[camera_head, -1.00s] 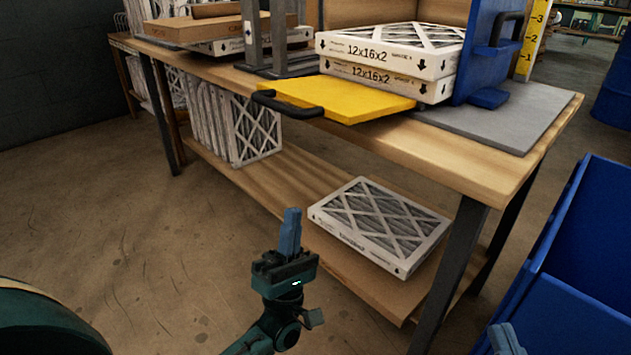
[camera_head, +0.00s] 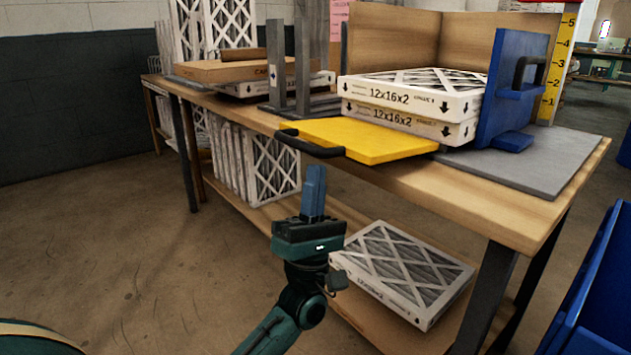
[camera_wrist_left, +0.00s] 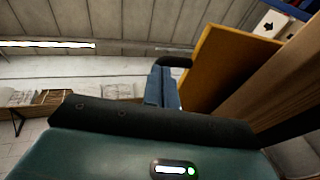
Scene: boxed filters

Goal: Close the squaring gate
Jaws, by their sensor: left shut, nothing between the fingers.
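A yellow panel (camera_head: 360,139) lies flat at the bench's front edge and juts out past it. It has a black handle (camera_head: 310,146) on its left end. A blue upright plate (camera_head: 503,95) with its own black handle stands right of two stacked 12x16x2 filters (camera_head: 412,100). I cannot tell for certain which is the squaring gate. My left gripper (camera_head: 314,182) is shut and empty, pointing up, in front of the bench and below the black handle. In the left wrist view its blue fingers (camera_wrist_left: 160,85) appear near the handle (camera_wrist_left: 174,62) and yellow panel (camera_wrist_left: 222,65). My right gripper is out of view.
A grey mat (camera_head: 545,165) covers the bench's right end. Dark metal posts (camera_head: 303,60) stand left of the stack. Another filter (camera_head: 405,268) lies on the lower shelf, with several upright ones (camera_head: 270,170) further left. A blue bin (camera_head: 600,290) is at lower right.

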